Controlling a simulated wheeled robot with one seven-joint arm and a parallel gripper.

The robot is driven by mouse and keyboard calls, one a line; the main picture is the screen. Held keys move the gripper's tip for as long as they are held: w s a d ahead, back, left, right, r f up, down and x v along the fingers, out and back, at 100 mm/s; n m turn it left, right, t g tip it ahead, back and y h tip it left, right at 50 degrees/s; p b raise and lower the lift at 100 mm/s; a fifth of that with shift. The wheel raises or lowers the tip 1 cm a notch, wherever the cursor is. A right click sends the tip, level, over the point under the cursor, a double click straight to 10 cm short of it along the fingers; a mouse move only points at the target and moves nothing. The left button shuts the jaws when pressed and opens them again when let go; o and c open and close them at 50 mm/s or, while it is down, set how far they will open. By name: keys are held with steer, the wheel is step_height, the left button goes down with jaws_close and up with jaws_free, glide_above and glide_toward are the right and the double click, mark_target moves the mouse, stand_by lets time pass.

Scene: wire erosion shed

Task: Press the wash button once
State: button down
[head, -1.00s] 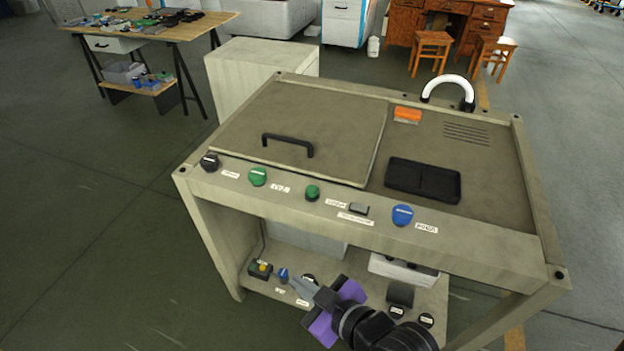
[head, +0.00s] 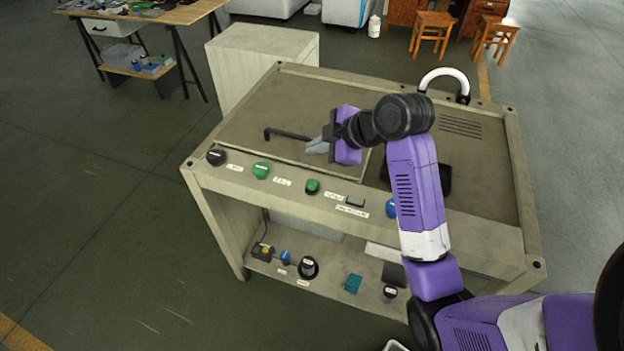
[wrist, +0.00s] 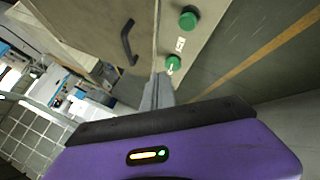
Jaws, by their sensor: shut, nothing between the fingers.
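My gripper (head: 317,146) is shut and empty, above the console lid behind the rail, pointing left near the lid handle. In the wrist view, its fingertips (wrist: 157,92) appear close to a green button (wrist: 173,63), with another green button (wrist: 188,20) beyond.
The black lid handle (head: 288,133) stands up left of my gripper. A white curved spout (head: 443,76) rises at the back. The lower shelf holds more controls, including a black knob (head: 308,267) and a teal block (head: 353,284). Floor left of the console is clear.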

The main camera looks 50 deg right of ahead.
mark_target(315, 184)
steer(key=shift+f, duration=0.15)
step_height(315, 184, down, 9)
steer(key=b, duration=0.7)
steer(key=shift+r, duration=0.2)
stand_by(1.8)
steer(key=shift+f, duration=0.45)
steer(key=shift+f+b, duration=0.5)
steer(key=shift+b, duration=0.1)
stand_by(0.5)
stand_by(0.4)
steer(key=shift+r+p, duration=0.85)
steer(key=shift+r, duration=0.1)
steer(key=shift+r+p, duration=2.1)
steer(key=shift+r, duration=0.4)
